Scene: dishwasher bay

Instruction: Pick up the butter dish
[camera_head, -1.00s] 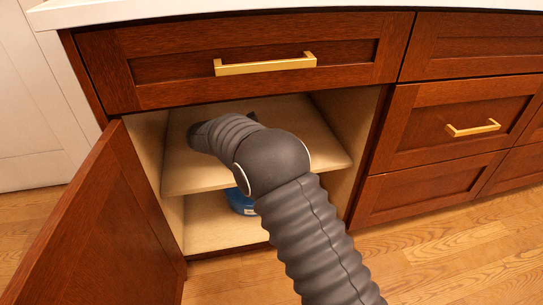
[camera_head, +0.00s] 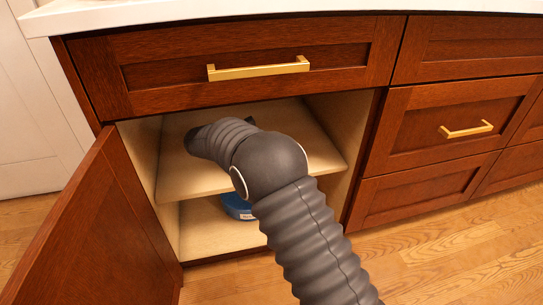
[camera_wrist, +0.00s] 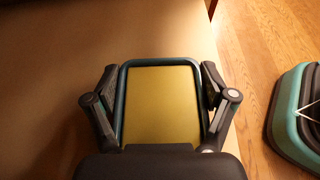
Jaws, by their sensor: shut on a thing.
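The butter dish (camera_wrist: 160,105) is a rectangular piece with a dark teal rim and a flat yellow inside, seen from above in the wrist view. My gripper (camera_wrist: 160,78) has one dark finger at each long side of it and is shut on it. The dish's near end is hidden behind my gripper's body. In the head view my arm reaches into the open cabinet over the upper shelf (camera_head: 305,160). There my arm hides the dish and most of my gripper.
A blue container (camera_head: 237,207) sits on the lower shelf (camera_head: 205,238), partly behind my arm. The cabinet door (camera_head: 110,220) stands open at the left. A closed drawer (camera_head: 250,65) is above the opening, with more drawers to the right. The wooden floor (camera_head: 440,250) is clear at right.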

